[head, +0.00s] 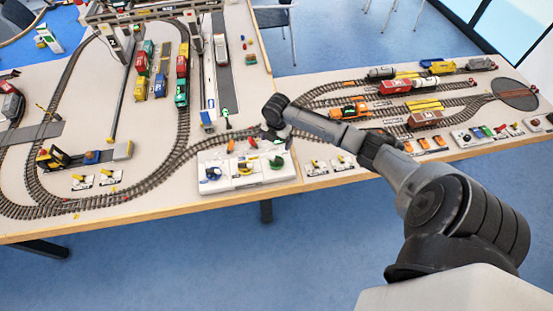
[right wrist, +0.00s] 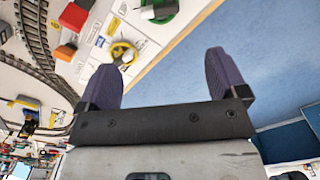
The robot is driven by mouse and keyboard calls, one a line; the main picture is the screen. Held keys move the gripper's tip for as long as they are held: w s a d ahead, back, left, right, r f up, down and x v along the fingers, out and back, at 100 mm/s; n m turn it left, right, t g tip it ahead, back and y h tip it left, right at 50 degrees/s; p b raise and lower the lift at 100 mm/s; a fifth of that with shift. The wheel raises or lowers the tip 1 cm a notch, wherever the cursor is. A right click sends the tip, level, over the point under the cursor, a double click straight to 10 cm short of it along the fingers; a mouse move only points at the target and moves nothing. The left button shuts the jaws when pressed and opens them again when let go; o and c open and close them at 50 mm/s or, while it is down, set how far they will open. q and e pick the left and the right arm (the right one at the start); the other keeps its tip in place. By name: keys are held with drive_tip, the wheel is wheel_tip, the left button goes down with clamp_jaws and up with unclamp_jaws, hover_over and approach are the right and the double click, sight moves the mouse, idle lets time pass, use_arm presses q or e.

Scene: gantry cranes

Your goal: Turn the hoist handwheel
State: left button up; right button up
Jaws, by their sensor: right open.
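A white control panel (head: 250,182) at the table's front edge carries a blue handwheel (head: 212,173), a yellow handwheel (head: 245,167) and a green handwheel (head: 276,161). Their labels are too small to read, so I cannot tell which is the hoist's. My right gripper (head: 271,134) is above the panel's back right part in the head view, its fingers hard to make out. In the right wrist view my right gripper (right wrist: 162,82) is open and empty. The yellow handwheel (right wrist: 122,52) shows beyond the left finger, and the green handwheel (right wrist: 160,10) is near the top. My left gripper is out of view.
More wagons (head: 395,87) and a turntable (head: 514,93) stand on the right table. Blue floor (head: 330,220) lies open in front.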

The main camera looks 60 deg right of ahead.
sight(276, 159)
wheel_tip(276, 159, down, 13)
drive_tip(key=shift+f+b, duration=0.2)
drive_tip(key=shift+b, duration=0.65)
drive_tip(key=c, duration=0.9)
